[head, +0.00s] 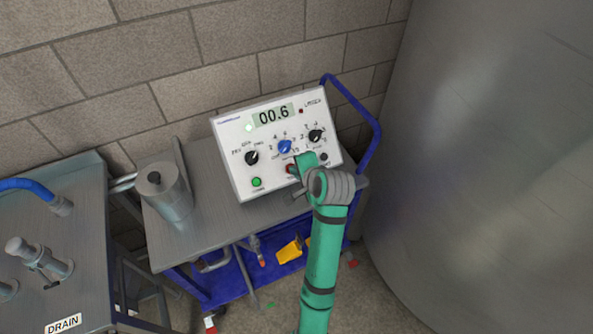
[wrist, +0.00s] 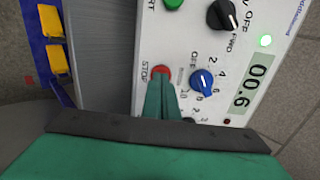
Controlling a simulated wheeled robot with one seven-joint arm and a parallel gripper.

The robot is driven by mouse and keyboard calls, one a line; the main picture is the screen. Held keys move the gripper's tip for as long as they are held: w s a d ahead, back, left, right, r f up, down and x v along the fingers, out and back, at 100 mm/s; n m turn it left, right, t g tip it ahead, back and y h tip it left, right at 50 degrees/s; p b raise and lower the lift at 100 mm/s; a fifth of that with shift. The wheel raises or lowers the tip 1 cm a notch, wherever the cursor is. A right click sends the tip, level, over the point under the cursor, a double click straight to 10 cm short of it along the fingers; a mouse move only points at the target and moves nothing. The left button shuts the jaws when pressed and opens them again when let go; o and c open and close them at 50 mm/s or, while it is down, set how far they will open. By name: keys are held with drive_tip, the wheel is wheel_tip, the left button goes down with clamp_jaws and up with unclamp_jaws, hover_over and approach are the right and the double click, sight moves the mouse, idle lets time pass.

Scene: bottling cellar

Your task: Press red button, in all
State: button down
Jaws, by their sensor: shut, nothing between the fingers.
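The red button (wrist: 160,72), labelled STOP, is on the white control panel (wrist: 130,95). In the wrist view my gripper (wrist: 161,84) is shut and empty, with its fingertips right at the red button, overlapping its edge. I cannot tell whether they touch it. In the head view the red button (head: 291,169) shows only in part beside my green arm, which hides much of the panel's lower right. The panel (head: 228,140) has a lit display reading 00.6. A green button (head: 256,182) is to the left of the red one.
A blue knob (head: 285,147) and black knobs (head: 251,158) sit close to the red button. The panel stands on a grey cart (head: 190,240) with a blue rail. A steel canister (head: 165,192) is to the left. A large tank (head: 490,150) fills the right side.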

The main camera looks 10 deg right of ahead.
drive_tip(key=shift+w+a+f, duration=0.15)
drive_tip(key=shift+w+f, duration=0.3)
drive_tip(key=shift+f, duration=0.05)
drive_tip(key=shift+a, duration=0.1)
drive_tip(key=shift+s+r, duration=0.2)
drive_tip(key=shift+r, duration=0.05)
drive_tip(key=v, duration=1.4)
drive_tip(key=shift+d+r, duration=0.2)
drive_tip(key=shift+d, duration=0.15)
drive_tip(key=shift+w, duration=0.1)
